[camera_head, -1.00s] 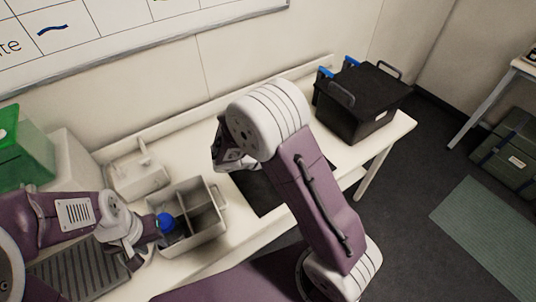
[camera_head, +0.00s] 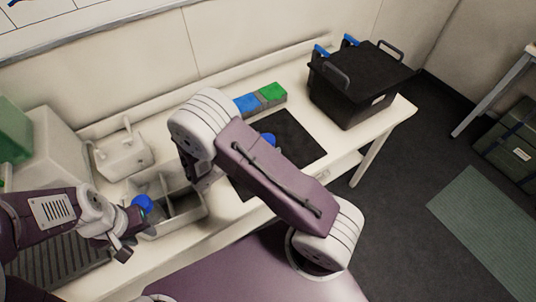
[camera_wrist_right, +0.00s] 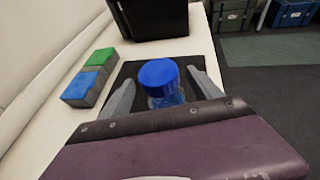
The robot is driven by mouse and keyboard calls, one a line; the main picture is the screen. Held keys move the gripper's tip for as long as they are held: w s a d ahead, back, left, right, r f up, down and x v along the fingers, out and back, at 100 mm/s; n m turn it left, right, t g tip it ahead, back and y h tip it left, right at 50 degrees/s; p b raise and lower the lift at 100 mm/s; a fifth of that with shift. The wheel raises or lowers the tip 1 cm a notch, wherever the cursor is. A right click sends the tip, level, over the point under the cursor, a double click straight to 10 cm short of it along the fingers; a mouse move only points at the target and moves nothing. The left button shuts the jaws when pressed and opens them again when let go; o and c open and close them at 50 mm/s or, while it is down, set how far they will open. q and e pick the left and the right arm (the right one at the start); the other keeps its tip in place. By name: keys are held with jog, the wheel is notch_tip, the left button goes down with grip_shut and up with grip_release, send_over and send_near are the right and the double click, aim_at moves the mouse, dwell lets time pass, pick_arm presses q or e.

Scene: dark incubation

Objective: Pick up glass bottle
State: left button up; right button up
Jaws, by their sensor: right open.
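A glass bottle with a blue cap (camera_head: 268,138) stands on a black mat (camera_head: 297,137); the forearm of my right arm hides its lower part in the head view. In the right wrist view the bottle (camera_wrist_right: 158,77) is ahead, seen between the fingers of my right gripper (camera_wrist_right: 161,88). The gripper is open; contact with the bottle cannot be told. In the head view the right gripper is mostly hidden behind its arm. A second blue cap (camera_head: 143,202) shows at the left end of a grey divided caddy (camera_head: 190,214). My left gripper (camera_head: 122,247) is beside it, its jaw state unclear.
A black lidded box (camera_head: 350,92) stands at the table's right end. Blue (camera_head: 247,103) and green (camera_head: 271,92) topped blocks lie behind the mat. A white rack (camera_head: 122,155) stands behind the caddy. A green box (camera_head: 12,130) is at far left.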

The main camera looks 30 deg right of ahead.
jog(key=p+x, duration=0.1)
jog(key=x, duration=0.4)
jog(key=shift+f, duration=0.15)
jog(key=shift+a, duration=0.1)
jog(key=shift+c, duration=0.6)
jog(key=shift+s, duration=0.1)
jog(key=c, duration=0.6)
grip_shut()
